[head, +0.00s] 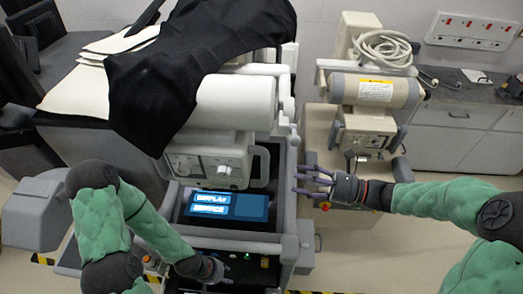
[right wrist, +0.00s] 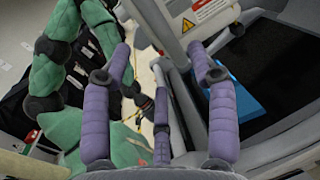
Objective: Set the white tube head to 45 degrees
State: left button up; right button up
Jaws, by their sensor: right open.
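The white tube head (head: 236,103) is a thick white cylinder on the left cart, partly covered by a black cloth. Its box with dials (head: 208,160) and a loop handle (head: 260,166) hangs below it, over the cart's screen. My right gripper (head: 308,180) is open and empty, to the right of the handle and apart from it. In the right wrist view its purple fingers (right wrist: 165,65) are spread, with a pale part bearing a warning label (right wrist: 190,18) beyond them. My left gripper (head: 214,269) is low over the cart's front; its fingers are too small to judge.
The left cart's lit screen (head: 228,205) lies below the tube head. A beige machine (head: 375,90) with a coiled cable (head: 385,48) stands to the right. A black cloth (head: 190,65) drapes over the left cart.

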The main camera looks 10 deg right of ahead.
aim_at(268, 171)
jog(key=x, duration=1)
jog(key=shift+a, duration=0.4)
jog(key=shift+s, duration=0.1)
jog(key=shift+r, duration=0.1)
grip_shut()
